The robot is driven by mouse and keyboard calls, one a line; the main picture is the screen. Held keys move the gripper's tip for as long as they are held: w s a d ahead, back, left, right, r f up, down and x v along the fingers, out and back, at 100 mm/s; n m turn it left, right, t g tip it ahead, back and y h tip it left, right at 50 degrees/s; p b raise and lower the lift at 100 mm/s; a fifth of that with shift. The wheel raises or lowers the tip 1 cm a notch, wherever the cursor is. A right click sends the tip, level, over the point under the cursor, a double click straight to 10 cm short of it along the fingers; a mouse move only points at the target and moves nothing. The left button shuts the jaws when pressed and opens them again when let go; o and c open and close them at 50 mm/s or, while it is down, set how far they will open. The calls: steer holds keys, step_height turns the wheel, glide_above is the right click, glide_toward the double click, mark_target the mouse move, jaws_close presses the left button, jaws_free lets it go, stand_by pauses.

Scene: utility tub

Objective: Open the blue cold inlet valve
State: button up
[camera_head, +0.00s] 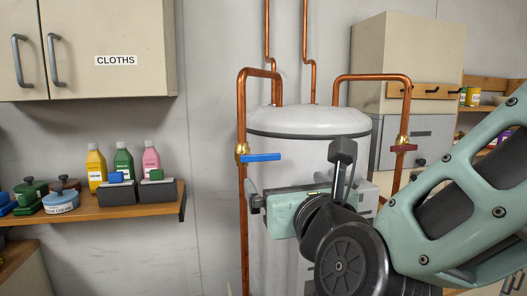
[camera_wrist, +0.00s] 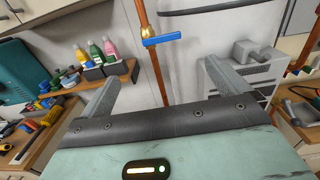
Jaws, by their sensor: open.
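The blue cold inlet valve handle (camera_head: 260,157) is a flat bar on a brass fitting on the left vertical copper pipe (camera_head: 243,205). The handle lies roughly horizontal, across the pipe, pointing right. It also shows in the wrist view (camera_wrist: 162,39), beyond the fingertips near the top. My gripper (camera_head: 297,172) is open and empty, in front of the boiler, below and right of the handle in the head view. In the wrist view my gripper (camera_wrist: 160,84) has its two fingers spread wide, with the pipe between them in the picture. Neither finger touches the handle.
A white boiler (camera_head: 310,122) stands behind my gripper. A dark red valve handle (camera_head: 404,148) sits on the right copper pipe. A wooden shelf (camera_head: 100,216) with bottles and boxes is at left, below a cabinet (camera_head: 108,75) labelled CLOTHS. Bare wall separates shelf and pipe.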

mark_target(262, 155)
steer(key=p+x, duration=0.6)
steer(key=x, duration=1)
steer(key=shift+r, duration=0.15)
steer(key=shift+w+a+p, duration=0.15)
steer(key=shift+w+p, duration=0.25)
steer(key=shift+w, duration=0.3)
steer(key=shift+c, duration=0.3)
steer(key=c, duration=1.1)
steer(key=shift+w, duration=0.1)
